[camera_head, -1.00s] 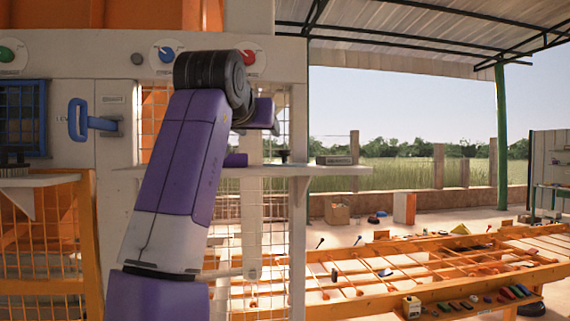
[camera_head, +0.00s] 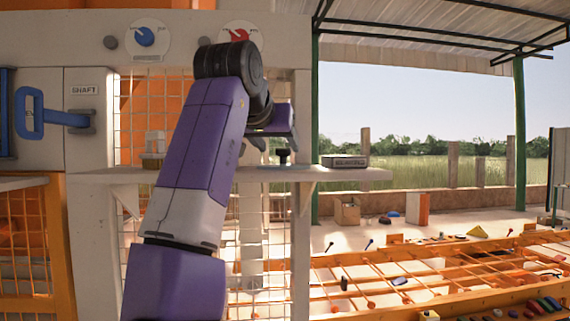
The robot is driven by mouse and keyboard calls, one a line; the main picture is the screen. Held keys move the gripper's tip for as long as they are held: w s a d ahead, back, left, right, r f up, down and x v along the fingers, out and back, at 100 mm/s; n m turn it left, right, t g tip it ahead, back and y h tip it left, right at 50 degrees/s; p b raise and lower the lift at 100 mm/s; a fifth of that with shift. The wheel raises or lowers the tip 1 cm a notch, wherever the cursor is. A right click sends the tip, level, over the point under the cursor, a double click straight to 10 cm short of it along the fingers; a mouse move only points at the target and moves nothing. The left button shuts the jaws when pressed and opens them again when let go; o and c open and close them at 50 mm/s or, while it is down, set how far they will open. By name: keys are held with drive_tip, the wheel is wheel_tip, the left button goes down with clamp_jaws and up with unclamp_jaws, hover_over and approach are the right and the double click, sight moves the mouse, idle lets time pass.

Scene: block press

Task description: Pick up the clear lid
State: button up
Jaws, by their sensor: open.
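On the pale shelf (camera_head: 330,174), in the head view, a small dark knob-shaped piece (camera_head: 283,156) stands just right of my purple forearm. I cannot tell whether a clear lid is under it; no clear lid shows plainly. My arm rises from the bottom of the picture and bends at a black joint. A purple wrist part sticks out to the right above the knob-shaped piece, apart from it in the picture.
A grey labelled box (camera_head: 345,161) sits at the shelf's right end. Small pale pieces (camera_head: 154,146) stand on its left part. Wire mesh and a panel with blue (camera_head: 145,37) and red dials are behind. A blue handle (camera_head: 42,114) juts out left. An orange rack (camera_head: 420,275) stands right.

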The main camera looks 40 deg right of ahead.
sight(281, 150)
drive_tip(key=p+x, duration=0.2)
drive_tip(key=x, duration=0.4)
drive_tip(key=shift+w+d, duration=0.15)
drive_tip(key=shift+w, duration=0.1)
clamp_jaws()
